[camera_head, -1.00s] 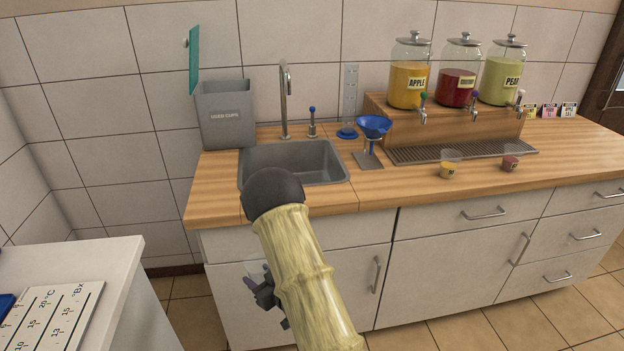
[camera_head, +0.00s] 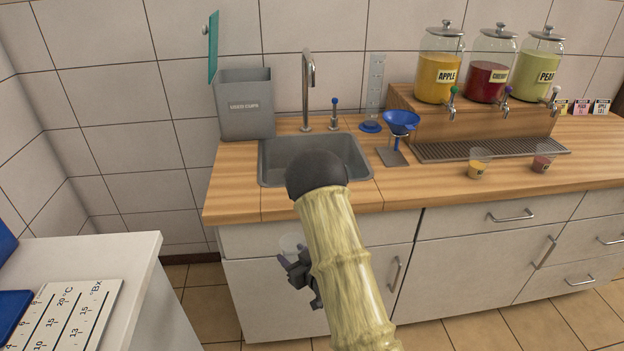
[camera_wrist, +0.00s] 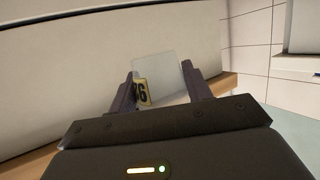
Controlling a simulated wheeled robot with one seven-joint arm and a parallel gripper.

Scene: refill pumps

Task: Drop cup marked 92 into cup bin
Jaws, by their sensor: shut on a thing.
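My gripper (camera_head: 297,262) is shut on a clear cup (camera_head: 290,243), in front of the cabinet doors and below the counter top. In the wrist view the cup (camera_wrist: 165,75) sits between the two fingers and looks empty. Its yellow label (camera_wrist: 144,92) looks turned over; I cannot read its number for certain. The grey cup bin (camera_head: 246,105), marked USED CUPS, stands on the counter left of the sink. Its teal lid (camera_head: 213,48) is raised, and the top is open.
The sink (camera_head: 318,160) with a tall tap (camera_head: 307,90) lies right of the bin. A white side table (camera_head: 135,250) is at lower left.

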